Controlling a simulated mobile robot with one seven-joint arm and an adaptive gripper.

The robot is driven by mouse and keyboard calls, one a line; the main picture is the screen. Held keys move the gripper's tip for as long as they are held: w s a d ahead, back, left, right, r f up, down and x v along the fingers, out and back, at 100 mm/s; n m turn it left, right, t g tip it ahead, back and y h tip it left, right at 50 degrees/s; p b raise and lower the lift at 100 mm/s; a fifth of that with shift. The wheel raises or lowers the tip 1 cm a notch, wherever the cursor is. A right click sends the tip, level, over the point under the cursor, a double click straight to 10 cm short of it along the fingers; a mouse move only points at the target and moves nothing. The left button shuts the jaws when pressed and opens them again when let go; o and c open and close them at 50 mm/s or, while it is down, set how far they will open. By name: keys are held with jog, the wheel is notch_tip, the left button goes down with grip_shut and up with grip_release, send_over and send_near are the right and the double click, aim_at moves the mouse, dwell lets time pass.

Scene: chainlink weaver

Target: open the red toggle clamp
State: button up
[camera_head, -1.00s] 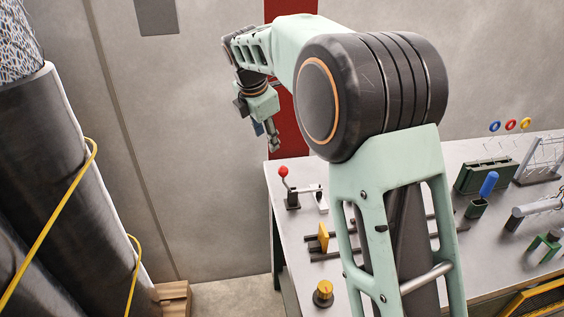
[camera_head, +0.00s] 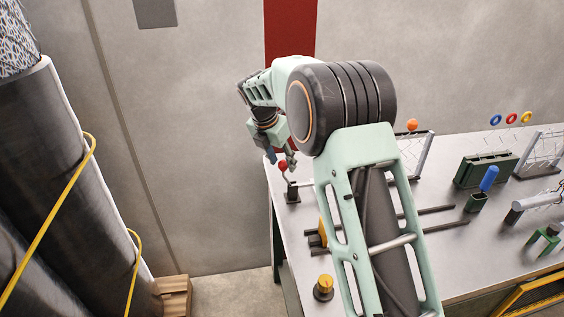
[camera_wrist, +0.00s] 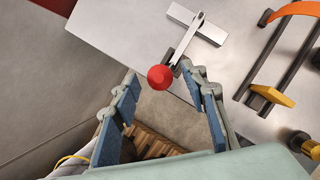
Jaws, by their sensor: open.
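My gripper (camera_head: 289,160) is just above and beside the knob in the head view. In the wrist view my gripper (camera_wrist: 160,75) is open, its blue-padded fingers either side of the knob near the fingertips. I cannot tell whether either finger touches it.
Dark rails with a yellow block (camera_wrist: 274,95) lie beside the clamp. A yellow-topped knob (camera_head: 324,286) stands nearer on the bench (camera_head: 300,240). A green block (camera_head: 485,170) and a blue-handled tool (camera_head: 489,178) stand right. Large dark rolls (camera_head: 50,180) are left of the bench.

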jog(key=shift+w+f, duration=0.1)
jog(key=shift+f, duration=0.25)
jog(key=shift+c, duration=0.5)
grip_shut()
